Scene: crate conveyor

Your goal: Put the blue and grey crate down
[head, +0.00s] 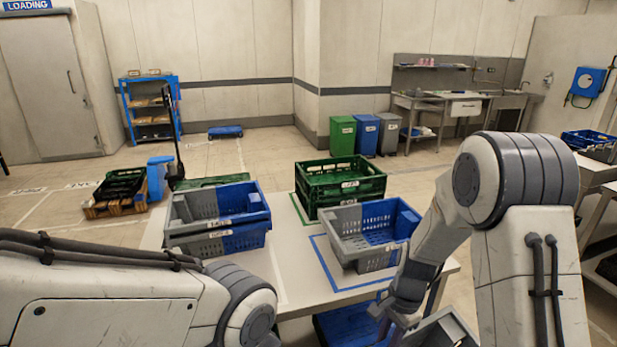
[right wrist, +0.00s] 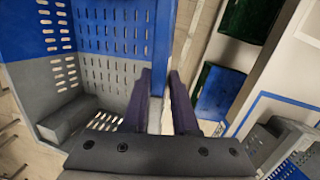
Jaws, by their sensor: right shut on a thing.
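In the right wrist view a blue and grey crate (right wrist: 105,75) with slotted walls fills the left side. My right gripper (right wrist: 168,78) is shut on its blue rim, one finger on each side. In the head view my right gripper (head: 393,308) is low in front of the table's near right edge. Part of a grey crate (head: 446,326) shows beside it at the bottom edge, below the tabletop; most of it is cut off or hidden. My left gripper is out of view; only its arm shows at lower left.
The white table (head: 290,235) carries blue and grey crates at left (head: 240,241) and inside a blue outline (head: 352,264), and a green crate (head: 350,208) behind. A blue crate (head: 352,325) shows under the table edge. A narrow table strip between the front crates is clear.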

